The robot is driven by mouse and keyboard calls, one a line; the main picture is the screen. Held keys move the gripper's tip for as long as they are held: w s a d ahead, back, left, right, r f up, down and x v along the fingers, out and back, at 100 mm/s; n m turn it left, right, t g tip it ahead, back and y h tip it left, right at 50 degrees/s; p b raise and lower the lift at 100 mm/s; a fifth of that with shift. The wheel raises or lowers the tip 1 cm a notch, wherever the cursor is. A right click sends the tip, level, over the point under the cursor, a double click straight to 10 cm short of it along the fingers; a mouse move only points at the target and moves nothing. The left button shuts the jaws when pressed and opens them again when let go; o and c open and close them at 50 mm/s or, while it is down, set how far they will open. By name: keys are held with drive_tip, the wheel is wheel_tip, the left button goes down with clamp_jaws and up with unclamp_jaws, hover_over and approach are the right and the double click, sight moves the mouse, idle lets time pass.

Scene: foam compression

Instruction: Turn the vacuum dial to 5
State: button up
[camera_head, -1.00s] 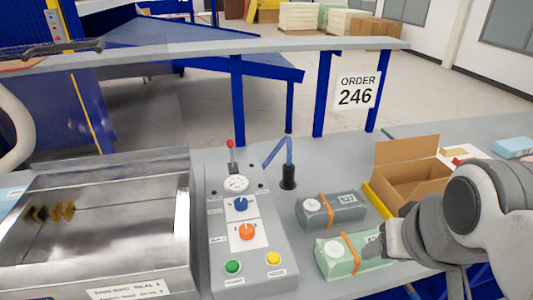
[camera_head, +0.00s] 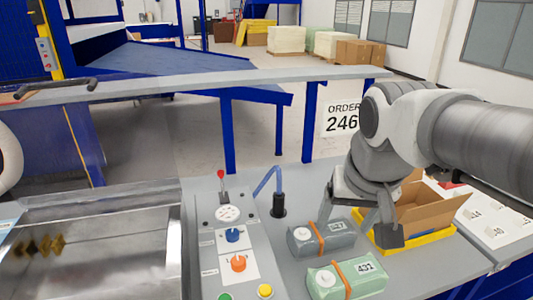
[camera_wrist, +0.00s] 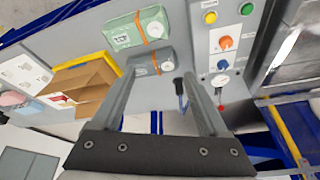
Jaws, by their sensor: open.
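The control panel (camera_head: 208,268) carries a blue dial (camera_head: 233,236) and, below it, an orange dial (camera_head: 238,263). Both dials also show in the wrist view, blue (camera_wrist: 246,9) and orange (camera_wrist: 225,42). The lettering around them is too small to read, so I cannot tell which is the vacuum dial or its setting. A round white gauge (camera_head: 228,214) sits above the dials. My gripper (camera_head: 358,221) is open and empty, to the right of the panel and apart from both dials. Its fingers also show in the wrist view (camera_wrist: 168,79).
A red-tipped lever (camera_head: 221,178) and a blue bent tube (camera_head: 268,180) stand near the panel. A grey package (camera_head: 311,246) and a green package (camera_head: 327,282) lie to its right. An open carton (camera_head: 432,215) stands in a yellow tray (camera_head: 447,233). A metal chamber (camera_head: 110,255) is at left.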

drive_tip(key=w+a+r+g+p, duration=0.1)
drive_tip(key=w+a+r+p, duration=0.1)
drive_tip(key=w+a, duration=0.35)
drive_tip(key=m+g+p, duration=0.2)
drive_tip(key=g+p, duration=0.1)
drive_tip(key=p, duration=0.2)
hover_over(232, 232)
wheel_tip(232, 232, down, 7)
wheel_tip(232, 232, down, 17)
drive_tip(key=shift+r+p, duration=0.1)
drive_tip(key=shift+p, duration=0.85)
clamp_jaws()
